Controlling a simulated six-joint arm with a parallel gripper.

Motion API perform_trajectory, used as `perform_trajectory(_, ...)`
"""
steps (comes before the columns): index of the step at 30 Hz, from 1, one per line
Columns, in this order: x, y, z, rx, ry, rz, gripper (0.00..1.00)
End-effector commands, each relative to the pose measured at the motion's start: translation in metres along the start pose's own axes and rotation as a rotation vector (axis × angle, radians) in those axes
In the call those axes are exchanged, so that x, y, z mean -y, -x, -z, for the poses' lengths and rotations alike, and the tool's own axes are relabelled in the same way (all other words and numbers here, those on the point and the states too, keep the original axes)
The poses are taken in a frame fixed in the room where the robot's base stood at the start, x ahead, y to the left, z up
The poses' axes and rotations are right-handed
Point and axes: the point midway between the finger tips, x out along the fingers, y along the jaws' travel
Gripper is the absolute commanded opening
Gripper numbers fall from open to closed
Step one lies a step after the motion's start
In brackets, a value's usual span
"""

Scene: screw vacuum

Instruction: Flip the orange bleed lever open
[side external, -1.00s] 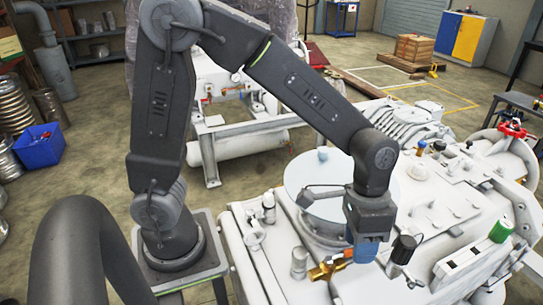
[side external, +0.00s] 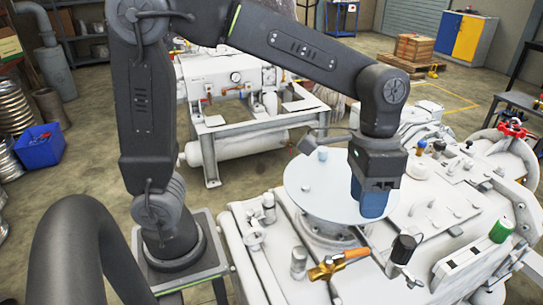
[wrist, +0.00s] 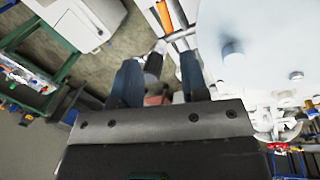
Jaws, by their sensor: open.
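The orange bleed lever (side external: 352,254) sits on a small brass valve (side external: 324,271) at the machine's front. Its handle points right and slightly up from the valve. In the wrist view, an orange strip (wrist: 165,16) near the top edge appears to be the lever. My gripper (side external: 372,210) hangs above and right of the lever, in front of the round pale plate, with a gap to the lever. In the wrist view, its blue fingers (wrist: 159,66) are apart, with nothing held between them. The lever is fully visible in the side view.
A black-capped knob (side external: 404,248) stands right of the lever. A round pale plate (side external: 315,192) lies behind my gripper. A grey cylindrical post (side external: 299,262) stands left of the valve. A green-and-white part (side external: 502,230) is farther right.

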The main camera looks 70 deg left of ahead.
Motion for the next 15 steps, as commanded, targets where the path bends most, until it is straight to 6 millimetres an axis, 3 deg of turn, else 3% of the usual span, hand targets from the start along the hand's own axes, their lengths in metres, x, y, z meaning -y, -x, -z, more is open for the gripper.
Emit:
perform_trajectory(5, 0.001, 0.035, 0.000, -0.005, 0.002, 0.002, 0.41)
perform_trajectory(15, 0.030, 0.050, -0.049, -0.167, 0.105, 0.084, 0.41)
